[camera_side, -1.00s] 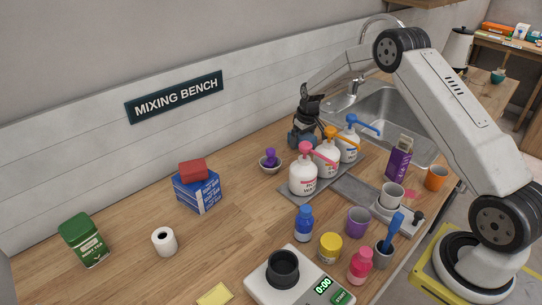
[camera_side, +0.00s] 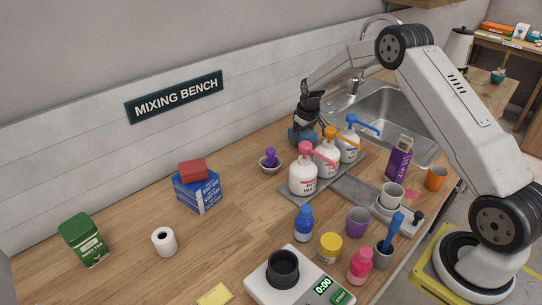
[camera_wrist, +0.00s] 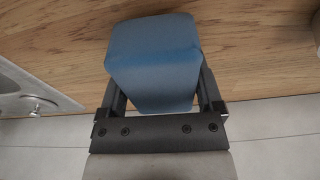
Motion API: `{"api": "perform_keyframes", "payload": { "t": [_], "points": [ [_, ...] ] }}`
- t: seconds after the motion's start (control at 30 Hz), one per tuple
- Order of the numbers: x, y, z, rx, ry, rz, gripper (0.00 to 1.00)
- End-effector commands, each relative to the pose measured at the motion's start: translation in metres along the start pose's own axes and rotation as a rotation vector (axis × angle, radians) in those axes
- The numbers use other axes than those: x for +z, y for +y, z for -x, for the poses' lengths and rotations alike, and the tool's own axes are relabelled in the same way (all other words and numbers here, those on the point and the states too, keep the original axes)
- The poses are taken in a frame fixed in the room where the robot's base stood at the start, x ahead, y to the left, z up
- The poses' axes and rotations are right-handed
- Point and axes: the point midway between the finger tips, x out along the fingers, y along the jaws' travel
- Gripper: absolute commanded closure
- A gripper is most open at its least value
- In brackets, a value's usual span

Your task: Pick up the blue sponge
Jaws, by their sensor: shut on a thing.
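The blue sponge (camera_wrist: 153,62) fills the middle of the wrist view, between the two dark fingers of my gripper (camera_wrist: 160,95). The fingers press on its left and right sides, so my gripper is shut on it. In the side view my gripper (camera_side: 303,124) points down behind the pump bottles, near the back wall and left of the sink. Part of the blue sponge (camera_side: 296,137) shows at the fingertips there. The bottles partly hide its lower side, and I cannot tell whether it touches the counter.
Pump bottles with pink (camera_side: 303,172), orange (camera_side: 327,158) and blue (camera_side: 348,145) tops stand on a grey tray just in front. The sink (camera_side: 395,115) lies to the right.

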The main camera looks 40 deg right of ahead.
Motion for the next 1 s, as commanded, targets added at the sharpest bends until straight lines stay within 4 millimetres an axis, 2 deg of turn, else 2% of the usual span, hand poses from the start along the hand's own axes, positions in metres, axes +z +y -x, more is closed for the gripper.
{"api": "perform_keyframes", "payload": {
  "t": [0.53,0.73,1.0],
  "points": [
    [-0.012,0.0,0.078,0.0,0.003,0.0,0.71],
    [-0.014,0.0,0.09,-0.001,0.001,0.0,0.71],
    [-0.014,0.0,0.091,0.0,0.0,0.0,0.71]
  ]
}}
